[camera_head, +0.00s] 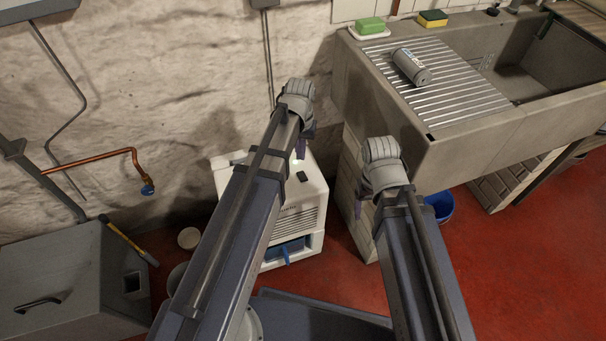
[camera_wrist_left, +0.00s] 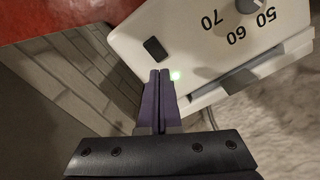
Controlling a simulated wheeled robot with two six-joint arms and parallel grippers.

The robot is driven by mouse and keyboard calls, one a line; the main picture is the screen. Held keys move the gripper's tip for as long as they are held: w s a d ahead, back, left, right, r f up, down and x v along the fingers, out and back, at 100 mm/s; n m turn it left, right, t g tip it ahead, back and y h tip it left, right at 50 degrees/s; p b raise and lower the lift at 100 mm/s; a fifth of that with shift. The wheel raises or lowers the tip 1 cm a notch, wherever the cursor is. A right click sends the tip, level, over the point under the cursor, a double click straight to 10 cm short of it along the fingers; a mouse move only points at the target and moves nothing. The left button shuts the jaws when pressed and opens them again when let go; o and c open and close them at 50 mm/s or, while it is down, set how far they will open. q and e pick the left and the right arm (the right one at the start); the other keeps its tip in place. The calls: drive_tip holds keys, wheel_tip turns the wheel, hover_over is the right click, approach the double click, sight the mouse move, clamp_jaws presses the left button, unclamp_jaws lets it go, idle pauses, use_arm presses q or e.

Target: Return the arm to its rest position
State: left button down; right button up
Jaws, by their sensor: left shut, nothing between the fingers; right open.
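My left arm comes in from the left in the head view, and its gripper (camera_head: 301,148) hangs over the white machine, partly hidden behind the wrist. In the left wrist view the purple fingers (camera_wrist_left: 159,85) are together with nothing between them. They are over the edge of the white machine (camera_wrist_left: 185,45), near a small green light. I cannot tell if they touch it.
The white machine (camera_head: 312,222) stands on the red floor by the stone wall. A stone sink (camera_head: 375,100) at right holds a grey bottle (camera_head: 411,67), green soap (camera_head: 371,26) and a sponge (camera_head: 433,18). A grey metal box (camera_head: 70,280) is at left, a blue bucket (camera_head: 440,206) under the sink.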

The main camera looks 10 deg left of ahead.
use_arm(q)
drive_tip(key=s+d+r+m+p, duration=0.1)
drive_tip(key=s+d+r+p, duration=0.2)
drive_tip(key=r+p, duration=0.4)
drive_tip(key=s+d+r+m+p, duration=0.2)
drive_tip(key=s+d+r+p, duration=0.2)
drive_tip(key=s+r+p, duration=0.2)
drive_tip(key=s+d+r+m+y+p, duration=0.1)
drive_tip(key=s+d+r+p, duration=0.2)
drive_tip(key=s+r+p, duration=0.2)
wheel_tip(320, 180, up, 3)
drive_tip(key=p, duration=0.2)
drive_tip(key=shift+s+d+f+m+p, duration=0.15)
drive_tip(key=shift+d+m+p, duration=0.1)
drive_tip(key=shift+m+p, duration=0.1)
drive_tip(key=shift+a, duration=0.1)
